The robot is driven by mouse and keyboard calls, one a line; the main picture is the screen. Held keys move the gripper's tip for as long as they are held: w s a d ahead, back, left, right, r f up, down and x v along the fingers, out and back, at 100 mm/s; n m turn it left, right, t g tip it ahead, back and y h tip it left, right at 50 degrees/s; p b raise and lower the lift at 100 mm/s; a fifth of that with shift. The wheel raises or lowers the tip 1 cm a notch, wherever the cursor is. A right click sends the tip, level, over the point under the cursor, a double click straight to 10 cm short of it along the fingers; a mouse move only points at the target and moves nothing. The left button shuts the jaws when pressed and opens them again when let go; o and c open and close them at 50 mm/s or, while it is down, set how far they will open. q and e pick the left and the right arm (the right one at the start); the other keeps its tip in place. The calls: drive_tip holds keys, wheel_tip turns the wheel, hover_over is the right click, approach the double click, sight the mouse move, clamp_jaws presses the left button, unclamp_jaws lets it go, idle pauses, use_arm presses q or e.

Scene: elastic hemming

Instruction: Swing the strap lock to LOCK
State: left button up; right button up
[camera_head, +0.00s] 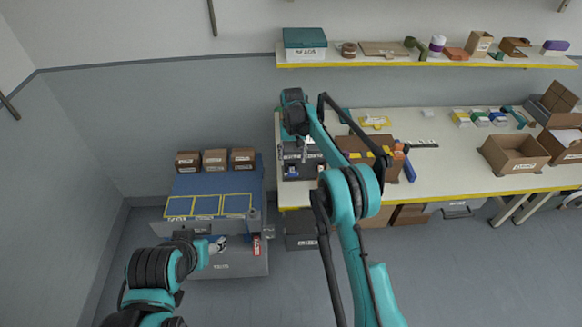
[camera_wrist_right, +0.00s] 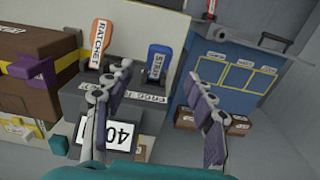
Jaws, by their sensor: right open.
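The strap lock is a blue lever marked STRAP (camera_wrist_right: 158,64) on a dark grey fixture (camera_wrist_right: 72,102), standing upright in the right wrist view. An orange lever marked RATCHET (camera_wrist_right: 101,42) stands left of it. In the head view the fixture (camera_head: 288,176) sits at the left end of the bench, partly hidden by my right arm. My right gripper (camera_wrist_right: 158,80) is open, its fingers either side of the blue lever in the picture; contact is not visible. It shows above the fixture in the head view (camera_head: 304,148). My left gripper (camera_head: 218,245) is low at left, its jaws unclear.
A brown carton (camera_head: 362,150) stands right of the fixture on the bench (camera_head: 440,150). A blue-topped cabinet (camera_head: 190,186) with small boxes is to the left. A plate marked 40 (camera_wrist_right: 108,134) is on the fixture's front. A loaded shelf (camera_head: 420,60) hangs above.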

sight(293, 172)
wheel_tip(293, 172, down, 8)
drive_tip(key=shift+r, duration=0.15)
idle(0.3)
clamp_jaws()
